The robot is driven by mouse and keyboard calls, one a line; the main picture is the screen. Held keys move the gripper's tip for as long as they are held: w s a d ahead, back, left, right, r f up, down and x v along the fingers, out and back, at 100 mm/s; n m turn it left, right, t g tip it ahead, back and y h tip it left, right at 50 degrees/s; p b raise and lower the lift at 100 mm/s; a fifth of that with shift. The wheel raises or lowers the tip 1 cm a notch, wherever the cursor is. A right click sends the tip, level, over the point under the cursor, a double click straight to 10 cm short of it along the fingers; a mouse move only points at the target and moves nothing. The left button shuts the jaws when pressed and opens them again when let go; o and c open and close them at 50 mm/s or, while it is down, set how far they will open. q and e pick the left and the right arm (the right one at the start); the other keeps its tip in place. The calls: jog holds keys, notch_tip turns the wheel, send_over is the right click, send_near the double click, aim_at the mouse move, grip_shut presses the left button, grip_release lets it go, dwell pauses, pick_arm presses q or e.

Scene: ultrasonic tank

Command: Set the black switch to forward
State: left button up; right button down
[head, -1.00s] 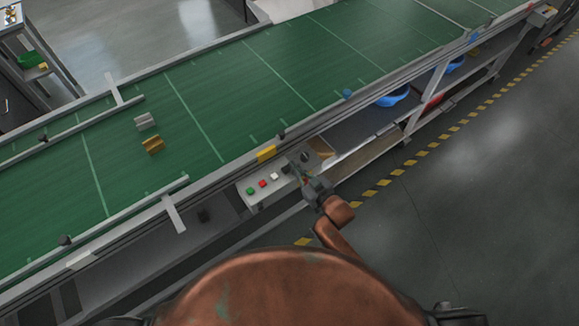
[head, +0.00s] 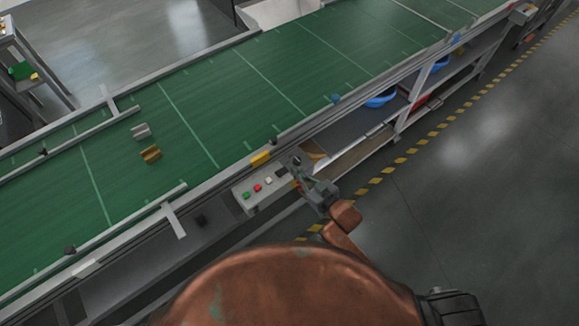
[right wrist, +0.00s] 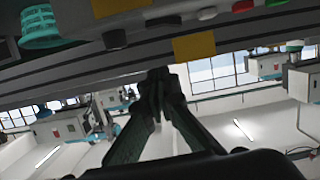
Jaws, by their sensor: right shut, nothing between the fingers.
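The control panel (head: 250,201) hangs on the near side of the conveyor, with green, red and white buttons in a row. The black switch (head: 296,160) is at its right end, small and dark; I cannot tell which way it points. In the right wrist view the black switch (right wrist: 163,22) seems to be the dark knob beside the white button. My right gripper (head: 303,177) is beside the panel's right end, close to the switch. In the wrist view its fingers (right wrist: 158,78) are together and empty, seemingly apart from the switch. My left gripper is out of view.
The green conveyor belt (head: 225,95) carries a grey block (head: 141,131) and a brass-coloured block (head: 150,153). A yellow tag (head: 261,159) sits on its rail just above the panel. Blue bins (head: 381,98) stand on the shelf below. The floor at right is clear.

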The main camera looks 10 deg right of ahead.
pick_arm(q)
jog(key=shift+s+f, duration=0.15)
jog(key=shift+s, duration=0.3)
pick_arm(e)
jog(key=v, duration=0.5)
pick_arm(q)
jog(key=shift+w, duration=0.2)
pick_arm(e)
jog(key=shift+d, duration=0.1)
